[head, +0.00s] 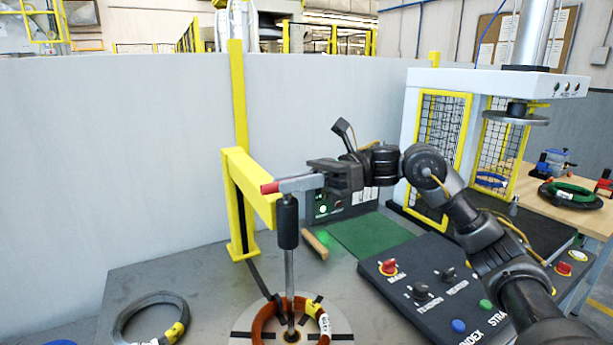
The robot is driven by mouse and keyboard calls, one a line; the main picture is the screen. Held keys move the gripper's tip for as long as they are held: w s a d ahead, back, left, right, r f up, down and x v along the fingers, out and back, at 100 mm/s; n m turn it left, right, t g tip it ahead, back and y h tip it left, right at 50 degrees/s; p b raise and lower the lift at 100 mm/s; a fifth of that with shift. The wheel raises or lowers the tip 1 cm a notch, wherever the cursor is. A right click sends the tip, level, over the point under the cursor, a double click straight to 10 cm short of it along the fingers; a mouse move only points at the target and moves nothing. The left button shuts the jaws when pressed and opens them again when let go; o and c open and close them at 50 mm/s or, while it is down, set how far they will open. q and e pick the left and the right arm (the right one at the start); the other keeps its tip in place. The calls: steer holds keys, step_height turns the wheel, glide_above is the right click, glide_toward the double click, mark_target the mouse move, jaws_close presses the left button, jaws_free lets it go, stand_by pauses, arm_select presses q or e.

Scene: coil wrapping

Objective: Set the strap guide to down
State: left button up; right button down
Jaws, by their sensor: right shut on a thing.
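What looks like the strap guide (290,186) is a grey bar with a red tip, lying roughly level in front of a yellow arm. A black sleeve (288,222) on an upright metal rod (289,268) stands below the bar. The rod's foot is at the middle of a copper-coloured coil (264,325) on a round plate. My right gripper (314,179) comes in from the right and is shut on the bar's right end. The gripper hides that end. My left gripper is not in view.
A yellow post (238,130) stands behind the bar. A dark coil (150,313) lies at the left. A control panel (455,300) with knobs and buttons sits under my right arm. A green mat (370,237) is behind it. A caged press (440,95) stands at the right.

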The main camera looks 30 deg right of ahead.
steer(key=shift+f, duration=0.4)
steer(key=c, duration=1.4)
jaws_free()
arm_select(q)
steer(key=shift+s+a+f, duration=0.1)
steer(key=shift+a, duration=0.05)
arm_select(e)
steer(key=shift+o, duration=0.2)
steer(key=shift+r, duration=0.2)
